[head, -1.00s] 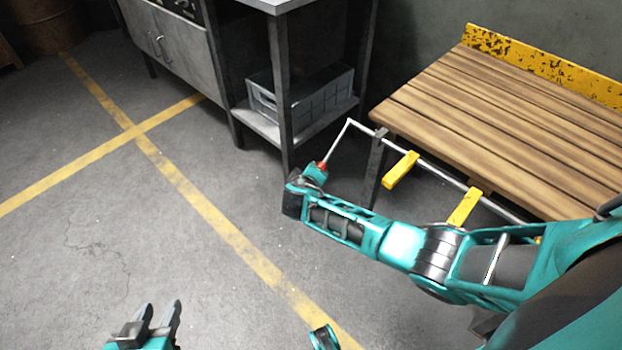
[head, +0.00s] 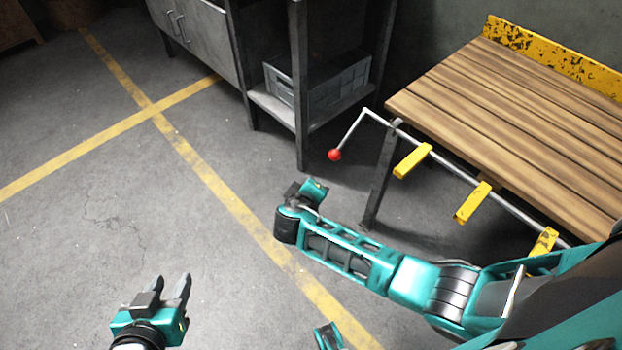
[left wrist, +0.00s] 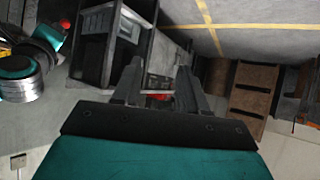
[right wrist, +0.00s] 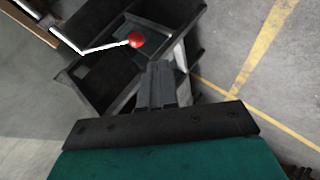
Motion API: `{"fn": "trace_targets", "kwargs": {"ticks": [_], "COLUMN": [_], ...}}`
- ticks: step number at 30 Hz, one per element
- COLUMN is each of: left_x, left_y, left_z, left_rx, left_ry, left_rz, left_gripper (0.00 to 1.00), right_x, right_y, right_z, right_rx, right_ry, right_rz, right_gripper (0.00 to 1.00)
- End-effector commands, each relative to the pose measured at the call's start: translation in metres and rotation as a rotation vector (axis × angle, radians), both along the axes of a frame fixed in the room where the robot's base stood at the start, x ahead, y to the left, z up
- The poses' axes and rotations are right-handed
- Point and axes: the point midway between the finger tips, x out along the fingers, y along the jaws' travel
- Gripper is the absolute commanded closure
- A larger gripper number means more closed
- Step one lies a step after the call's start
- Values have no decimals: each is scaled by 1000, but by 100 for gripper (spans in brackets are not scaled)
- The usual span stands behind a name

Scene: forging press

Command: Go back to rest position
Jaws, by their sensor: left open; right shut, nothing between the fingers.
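My left gripper (head: 168,290) is at the lower left of the head view, above bare floor. Its two fingers are apart with nothing between them, and they also show in the left wrist view (left wrist: 157,85). My right arm reaches in from the right in the head view, and its gripper end is foreshortened there. In the right wrist view the right gripper's fingers (right wrist: 163,85) are together and empty. The lever with the red ball knob (head: 335,155) hangs at the wooden table's left corner, apart from the right gripper. The knob also shows in the right wrist view (right wrist: 136,40).
The slatted wooden table (head: 520,120) has a yellow worn back edge and yellow blocks along a front rod. A grey metal cabinet with a lower shelf holds a grey crate (head: 340,90). Floor with yellow lines (head: 215,180) is free at left.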

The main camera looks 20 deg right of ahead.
Motion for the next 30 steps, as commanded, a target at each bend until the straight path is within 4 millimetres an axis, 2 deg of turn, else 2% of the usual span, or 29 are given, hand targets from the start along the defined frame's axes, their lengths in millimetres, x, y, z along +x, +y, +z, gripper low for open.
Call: {"fn": "trace_targets", "kwargs": {"ticks": [7, 10, 14, 17, 20, 24, 27, 30], "left_x": [0, 0, 0, 0, -3, -10, -13, -14], "left_y": [0, 0, 3, 7, 14, 21, 24, 27], "left_z": [0, 5, 18, 29, 37, 41, 43, 43], "left_rx": [0, 1, 5, 13, 23, 39, 44, 49], "left_ry": [1, 1, -5, -8, -9, 2, 3, 6], "left_rz": [0, 1, 4, 12, 24, 36, 40, 46], "left_gripper": [57, 57, 57, 57, 57, 57, 57, 57], "right_x": [-1, -11, -46, -83, -114, -145, -159, -166], "right_y": [0, 4, 16, 27, 30, 19, 8, -1], "right_z": [0, -3, -9, -3, 19, 62, 90, 109], "right_rx": [2, 47, 211, 395, 564, 723, 785, 815], "right_ry": [2, 23, 81, 102, 68, -33, -109, -165], "right_rz": [1, 13, 55, 93, 120, 136, 140, 141], "right_gripper": [100, 100, 100, 100, 100, 100, 100, 100]}}
